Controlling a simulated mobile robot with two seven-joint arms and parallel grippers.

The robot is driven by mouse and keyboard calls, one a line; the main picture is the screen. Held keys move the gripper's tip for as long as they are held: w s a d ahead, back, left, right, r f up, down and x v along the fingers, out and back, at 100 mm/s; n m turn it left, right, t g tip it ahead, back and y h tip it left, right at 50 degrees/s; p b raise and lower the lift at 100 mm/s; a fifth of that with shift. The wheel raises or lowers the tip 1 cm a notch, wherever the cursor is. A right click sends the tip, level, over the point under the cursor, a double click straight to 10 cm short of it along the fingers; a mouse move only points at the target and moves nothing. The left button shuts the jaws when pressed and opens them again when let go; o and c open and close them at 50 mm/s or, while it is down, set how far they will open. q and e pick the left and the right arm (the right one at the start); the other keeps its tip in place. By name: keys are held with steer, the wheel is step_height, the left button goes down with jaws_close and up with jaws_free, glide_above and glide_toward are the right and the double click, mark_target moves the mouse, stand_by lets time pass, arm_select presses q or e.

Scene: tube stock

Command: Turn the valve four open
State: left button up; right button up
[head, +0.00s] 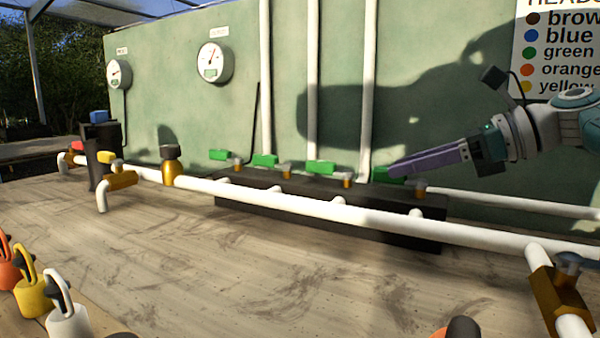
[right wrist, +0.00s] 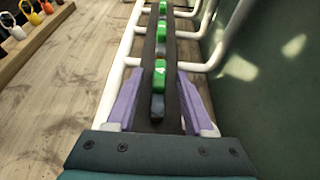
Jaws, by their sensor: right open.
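A row of green valve handles sits along a black manifold block (head: 330,212) in the head view. The rightmost green handle (head: 385,175) is at the fingertips of my right gripper (head: 396,170), which partly cover it. In the right wrist view the nearest green handle (right wrist: 160,72) lies between the two purple fingers of the open right gripper (right wrist: 158,80), lengthwise with the row, with a gap on each side. I cannot read any valve numbers. My left gripper is not in view.
A white pipe (head: 290,203) runs in front of the block, and white pipes rise behind it along the green wall (head: 440,60). A brass valve (head: 545,300) stands at right front. Coloured padlocks (head: 33,297) line the left front. The wooden bench (head: 200,270) is mostly clear.

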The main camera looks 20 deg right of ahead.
steer(key=shift+x, duration=1)
steer(key=shift+c, duration=0.4)
jaws_close()
